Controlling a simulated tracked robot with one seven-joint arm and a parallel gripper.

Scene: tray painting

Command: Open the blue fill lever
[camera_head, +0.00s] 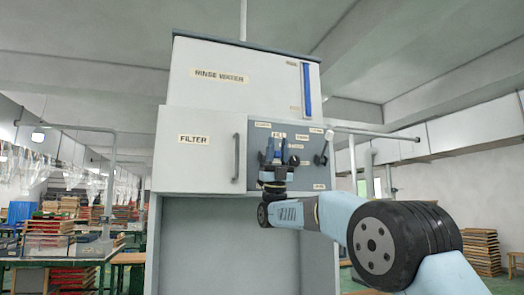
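The rinse water cabinet (240,80) stands in front of me, with a dark control panel (307,150) on its right side. A small blue part, which looks like the blue fill lever (283,152), shows on the panel just under a small label. My gripper (273,160) is at the panel, pointing up in front of this blue part and overlapping it in the picture. The fingers are small and dark, and I cannot tell whether they touch the lever or are closed on it. My wrist hides the lower part of the panel.
A second lever with a dark knob (320,160) sits at the panel's right edge, near my gripper. The filter door (198,150) with a vertical handle is to the left. A blue level gauge (307,88) is above. Stacked racks (480,248) stand far right.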

